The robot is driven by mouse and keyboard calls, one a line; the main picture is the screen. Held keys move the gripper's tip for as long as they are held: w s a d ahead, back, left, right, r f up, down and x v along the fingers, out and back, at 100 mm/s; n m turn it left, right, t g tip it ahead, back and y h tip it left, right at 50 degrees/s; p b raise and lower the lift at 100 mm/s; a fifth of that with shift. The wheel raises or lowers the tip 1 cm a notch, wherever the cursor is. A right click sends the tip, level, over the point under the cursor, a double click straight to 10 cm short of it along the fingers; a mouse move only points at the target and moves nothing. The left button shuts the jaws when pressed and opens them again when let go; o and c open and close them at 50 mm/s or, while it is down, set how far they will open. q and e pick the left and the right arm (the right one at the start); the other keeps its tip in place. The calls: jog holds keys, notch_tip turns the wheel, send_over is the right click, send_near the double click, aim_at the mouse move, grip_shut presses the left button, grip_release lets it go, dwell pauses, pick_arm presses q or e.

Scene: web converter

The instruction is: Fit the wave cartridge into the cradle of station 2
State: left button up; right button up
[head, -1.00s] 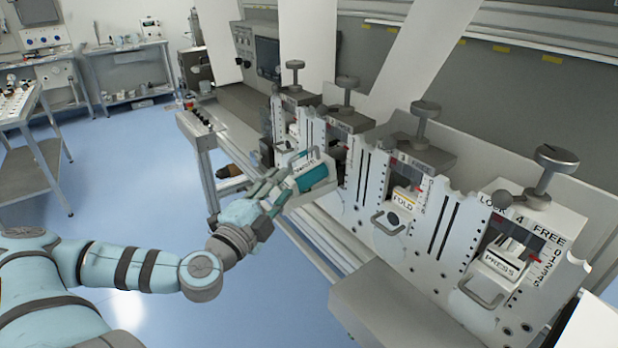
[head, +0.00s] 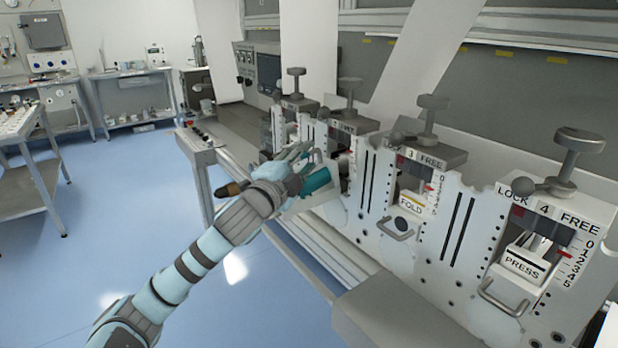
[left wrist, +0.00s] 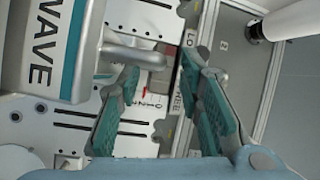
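The wave cartridge (left wrist: 45,45) is a white block with a teal stripe and the word WAVE. It fills the upper left of the left wrist view, with a grey handle (left wrist: 130,55) at its side. My left gripper (left wrist: 158,75) is open; its teal-padded fingers stand apart, the handle close beyond their tips and not clamped. My right gripper is out of view.
Station 3 with a FOLD cartridge (head: 412,203) and station 4 with a PRESS cartridge (head: 525,262) stand to the right, with protruding handles and knobs above. A narrow side table (head: 195,140) stands left of the machine. The blue floor at left is clear.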

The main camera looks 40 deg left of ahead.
pick_arm(q)
jog(key=shift+w, duration=0.7)
jog(key=shift+s+a, duration=0.1)
jog(key=shift+s, duration=0.05)
grip_shut()
